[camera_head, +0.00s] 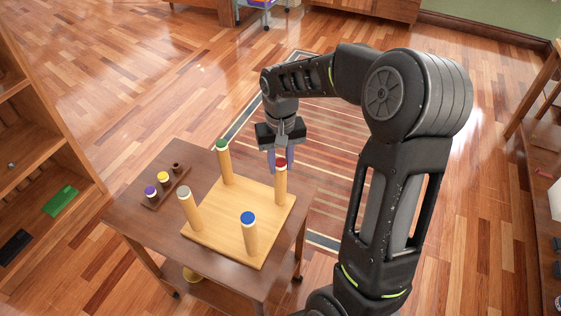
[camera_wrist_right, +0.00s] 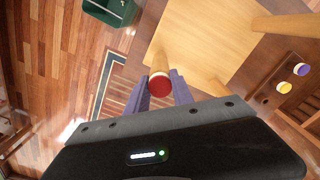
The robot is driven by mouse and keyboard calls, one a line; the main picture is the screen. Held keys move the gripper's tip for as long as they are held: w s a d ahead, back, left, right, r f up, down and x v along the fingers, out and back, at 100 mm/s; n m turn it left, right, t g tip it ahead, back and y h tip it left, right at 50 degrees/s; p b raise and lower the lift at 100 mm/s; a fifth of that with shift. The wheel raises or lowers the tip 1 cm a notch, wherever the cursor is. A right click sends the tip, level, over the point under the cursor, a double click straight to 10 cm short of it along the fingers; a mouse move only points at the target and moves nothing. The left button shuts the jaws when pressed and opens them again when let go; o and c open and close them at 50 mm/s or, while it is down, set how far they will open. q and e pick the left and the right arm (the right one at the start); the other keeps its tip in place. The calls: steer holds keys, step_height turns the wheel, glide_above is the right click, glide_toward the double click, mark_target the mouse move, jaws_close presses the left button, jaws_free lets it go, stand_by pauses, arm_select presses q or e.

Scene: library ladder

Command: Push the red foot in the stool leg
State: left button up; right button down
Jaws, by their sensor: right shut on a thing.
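The upturned stool (camera_head: 222,222) lies on its seat on a small brown table, with its legs pointing up. The red foot (camera_head: 281,162) is at the top of the stool leg (camera_head: 280,188) at the right. The red foot also shows in the right wrist view (camera_wrist_right: 160,86), lined up with the leg, with a pale band just below the red. My right gripper (camera_head: 282,161) has its purple fingers on both sides of the red foot, shut on it. How deep the foot sits in the leg is hard to tell. My left gripper is not in view.
The other legs carry a green foot (camera_head: 222,145), a blue foot (camera_head: 248,217) and a grey foot (camera_head: 184,191). A dark rack (camera_head: 170,188) with purple and yellow feet stands at the table's left. A bookshelf (camera_head: 60,150) stands further left.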

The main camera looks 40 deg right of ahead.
steer(key=shift+f, duration=0.15)
steer(key=c, duration=1)
jaws_free()
steer(key=shift+c, duration=0.2)
steer(key=shift+o, duration=0.4)
steer(key=o, duration=0.4)
steer(key=shift+r+p, duration=2.15)
steer(key=shift+r, duration=0.85)
